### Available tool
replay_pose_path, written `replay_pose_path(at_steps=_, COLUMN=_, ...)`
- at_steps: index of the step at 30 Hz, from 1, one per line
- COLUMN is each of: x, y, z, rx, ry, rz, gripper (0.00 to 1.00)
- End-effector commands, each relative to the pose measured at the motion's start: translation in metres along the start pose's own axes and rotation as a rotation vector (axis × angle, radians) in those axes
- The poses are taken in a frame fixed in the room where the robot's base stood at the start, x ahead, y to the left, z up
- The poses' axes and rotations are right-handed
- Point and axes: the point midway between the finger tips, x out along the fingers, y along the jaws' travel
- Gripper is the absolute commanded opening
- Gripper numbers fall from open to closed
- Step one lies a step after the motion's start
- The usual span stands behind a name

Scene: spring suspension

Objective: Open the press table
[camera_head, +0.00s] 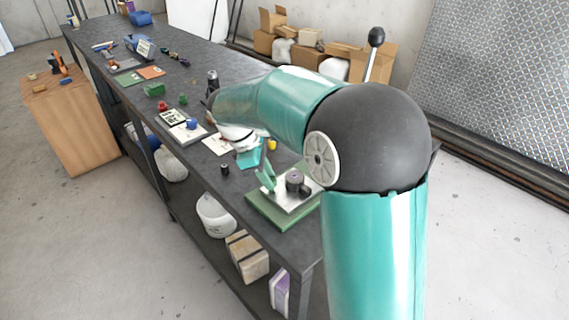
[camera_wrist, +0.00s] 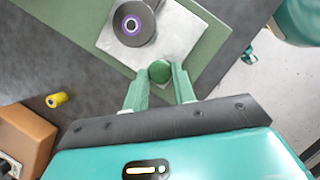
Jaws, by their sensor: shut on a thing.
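The press table is a green base (camera_head: 264,212) with a bright metal plate (camera_head: 284,198) and a dark round disc (camera_head: 294,180) on it, at the bench's near end. In the wrist view the green base (camera_wrist: 218,25), the plate (camera_wrist: 186,28) and the disc (camera_wrist: 134,22) with a purple ring fill the top. My gripper (camera_wrist: 159,84) is shut on a round green knob (camera_wrist: 159,72) at the plate's edge, one finger on each side. In the head view my gripper (camera_head: 267,178) reaches the plate's left side, and the knob cannot be made out.
The dark bench (camera_head: 236,178) holds several small items, including a dark cylinder (camera_head: 225,169) and a yellow piece (camera_wrist: 57,99) beside the base. A black-knobbed lever (camera_head: 376,38) stands behind my arm. A wooden box (camera_head: 70,118) stands left; cardboard boxes (camera_head: 373,66) lie behind.

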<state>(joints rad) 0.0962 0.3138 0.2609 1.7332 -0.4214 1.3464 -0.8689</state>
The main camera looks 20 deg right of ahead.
Motion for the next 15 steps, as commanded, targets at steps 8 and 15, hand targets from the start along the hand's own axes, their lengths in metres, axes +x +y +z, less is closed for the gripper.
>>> replay_pose_path(at_steps=8, x=-0.0029, y=-0.0042, z=-0.0048, rx=0.001, ry=0.003, rz=0.004, gripper=0.0)
replay_pose_path(at_steps=15, x=-0.0027, y=-0.004, z=-0.0045, rx=0.001, ry=0.002, rz=0.004, gripper=0.48)
